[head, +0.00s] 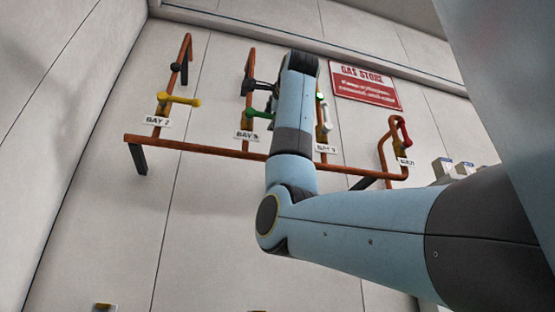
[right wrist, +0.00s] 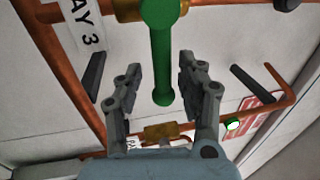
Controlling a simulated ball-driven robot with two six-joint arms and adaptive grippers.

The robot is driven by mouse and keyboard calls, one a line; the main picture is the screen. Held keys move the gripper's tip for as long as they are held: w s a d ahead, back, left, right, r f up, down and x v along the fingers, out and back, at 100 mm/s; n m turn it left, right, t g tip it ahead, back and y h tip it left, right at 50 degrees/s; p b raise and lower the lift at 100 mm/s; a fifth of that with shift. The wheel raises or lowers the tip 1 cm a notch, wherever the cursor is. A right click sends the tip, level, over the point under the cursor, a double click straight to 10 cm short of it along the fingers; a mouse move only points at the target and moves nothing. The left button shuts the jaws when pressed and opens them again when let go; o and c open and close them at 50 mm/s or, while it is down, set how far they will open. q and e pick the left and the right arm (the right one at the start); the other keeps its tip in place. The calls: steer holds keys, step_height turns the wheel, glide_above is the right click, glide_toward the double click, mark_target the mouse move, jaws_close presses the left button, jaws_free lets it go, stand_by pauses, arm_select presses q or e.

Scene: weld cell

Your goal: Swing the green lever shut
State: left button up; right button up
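The green lever (head: 260,113) is on the Bay 3 pipe on the wall, partly hidden behind my right arm in the head view. In the right wrist view the green lever (right wrist: 162,58) runs down from a brass valve body, its free end between the two fingers of my right gripper (right wrist: 159,72). The fingers are spread apart, with a gap on each side of the lever. I see no contact, and cannot tell how deep the lever sits between them. My right gripper is mostly hidden behind my arm in the head view. My left gripper is not in view.
Orange pipes (head: 200,147) run along the wall. A yellow lever (head: 181,100) is at Bay 2, a white lever (head: 325,115) to the right, and a red lever (head: 404,131) at far right. A red sign (head: 364,87) hangs above. Dark stubs flank the gripper in the wrist view.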

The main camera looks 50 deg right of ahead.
steer(key=v, duration=1.1)
steer(key=shift+s, duration=0.3)
steer(key=shift+f, duration=0.1)
